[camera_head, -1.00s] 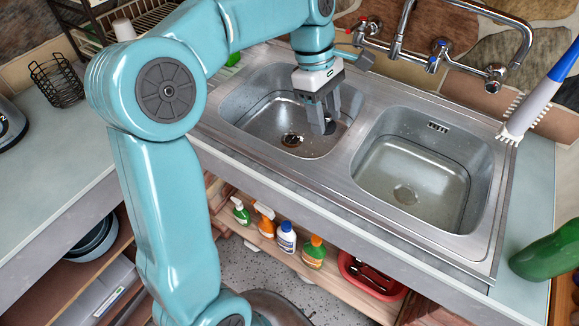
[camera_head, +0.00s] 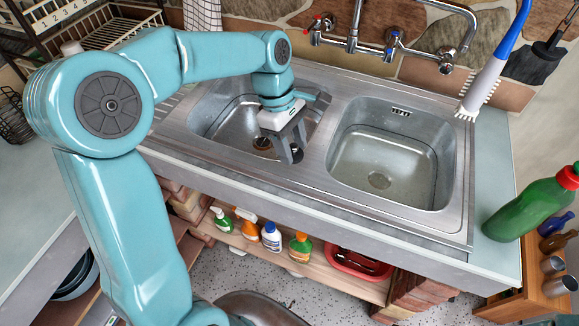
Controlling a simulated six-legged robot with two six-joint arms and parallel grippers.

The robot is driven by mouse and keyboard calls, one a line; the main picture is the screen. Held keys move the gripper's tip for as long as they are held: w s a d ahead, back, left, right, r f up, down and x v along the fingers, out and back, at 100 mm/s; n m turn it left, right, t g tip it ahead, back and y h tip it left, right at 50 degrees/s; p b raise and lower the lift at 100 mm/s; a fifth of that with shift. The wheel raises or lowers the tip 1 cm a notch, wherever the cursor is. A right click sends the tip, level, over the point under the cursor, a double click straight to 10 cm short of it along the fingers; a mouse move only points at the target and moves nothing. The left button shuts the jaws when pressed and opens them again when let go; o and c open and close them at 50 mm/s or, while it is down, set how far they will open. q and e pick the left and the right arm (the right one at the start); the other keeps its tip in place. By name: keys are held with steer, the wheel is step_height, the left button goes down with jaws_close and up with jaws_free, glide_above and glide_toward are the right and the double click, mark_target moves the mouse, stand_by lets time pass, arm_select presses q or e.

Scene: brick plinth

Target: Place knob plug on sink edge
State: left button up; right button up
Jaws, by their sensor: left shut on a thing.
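My left gripper (camera_head: 288,151) points down over the front right part of the left basin (camera_head: 228,112), near the divider between the two basins. It is shut on a small dark piece, the knob plug (camera_head: 296,155), of which only a little shows between the fingertips. The steel sink edge (camera_head: 250,163) runs along the front, just below the gripper in the picture. I cannot tell whether the plug touches the sink. The drain hole (camera_head: 262,143) of the left basin lies left of the fingers. My right gripper is out of view.
The right basin (camera_head: 385,160) holds clear water. A tap (camera_head: 390,38) stands behind. A brush (camera_head: 485,85) and a green bottle (camera_head: 528,208) are at the right. Spray bottles (camera_head: 271,236) and a red tray (camera_head: 358,262) sit on the shelf below.

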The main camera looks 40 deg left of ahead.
mark_target(294, 178)
arm_select(q)
step_height(294, 178, down, 8)
steer(key=shift+s+a+r, duration=0.1)
steer(key=shift+r, duration=0.05)
stand_by(0.3)
steer(key=o, duration=1)
steer(key=shift+f, duration=0.2)
steer(key=shift+o, duration=0.2)
steer(key=shift+r, duration=0.15)
steer(key=v, duration=1.2)
